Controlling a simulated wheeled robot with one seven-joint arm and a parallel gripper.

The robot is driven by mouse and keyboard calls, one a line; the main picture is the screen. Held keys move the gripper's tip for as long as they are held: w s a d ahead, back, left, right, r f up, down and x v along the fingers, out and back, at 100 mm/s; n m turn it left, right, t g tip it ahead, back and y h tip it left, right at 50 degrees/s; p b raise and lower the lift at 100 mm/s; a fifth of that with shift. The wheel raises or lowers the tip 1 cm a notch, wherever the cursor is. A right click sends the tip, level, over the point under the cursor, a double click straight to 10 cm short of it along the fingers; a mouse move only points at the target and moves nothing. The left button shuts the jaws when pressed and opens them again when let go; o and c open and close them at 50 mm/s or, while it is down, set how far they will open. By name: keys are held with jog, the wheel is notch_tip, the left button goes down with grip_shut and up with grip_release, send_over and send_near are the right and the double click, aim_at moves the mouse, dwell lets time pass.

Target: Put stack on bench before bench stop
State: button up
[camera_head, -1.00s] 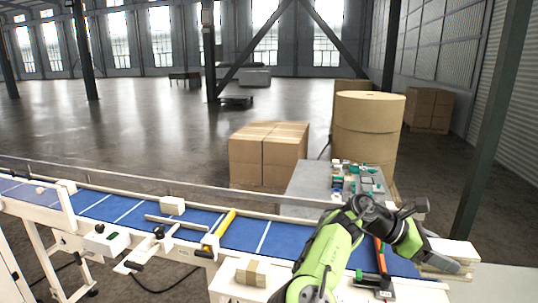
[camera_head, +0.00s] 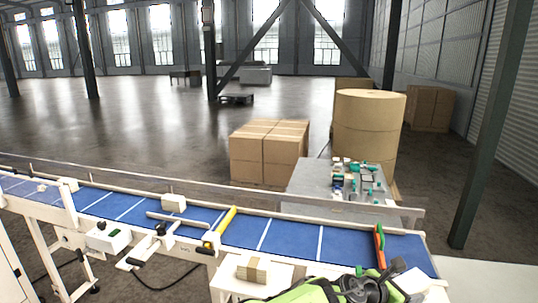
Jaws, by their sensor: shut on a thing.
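My gripper (camera_head: 392,284) is at the bottom right, by the near edge of the blue belt's right end. A pale stack (camera_head: 413,281) shows just right of my dark wrist, and my gripper is shut on it. The fingertips and the stack's lower part are hidden or cut off by the frame. Another small stack, cream with a tan band (camera_head: 252,269), rests on a white bench (camera_head: 225,283) at the bottom middle, left of my arm. I cannot tell which part is the bench stop.
The blue belt (camera_head: 285,238) crosses the view, with a yellow bar (camera_head: 219,229) and an orange-red bar (camera_head: 380,246) over it. Behind it stand a grey table (camera_head: 310,183) with small parts, cartons (camera_head: 268,155) and a large kraft roll (camera_head: 368,125).

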jog(key=a+f+n+t+y+b, duration=0.2)
jog(key=a+f+n+y, duration=0.1)
jog(key=f, duration=0.6)
jog(key=w+a+f+n+t+y+b, duration=0.1)
jog(key=a+f+n+t+y+b, duration=0.1)
jog(key=f+n+y, duration=0.3)
jog(key=a+f+n+t+y+b, duration=0.3)
jog(key=a+f+n+t+y, duration=0.1)
jog(key=f, duration=0.9)
jog(key=shift+w+a+n, duration=0.3)
jog(key=shift+a+n, duration=0.15)
jog(key=shift+n, duration=0.15)
jog(key=shift+r, duration=0.1)
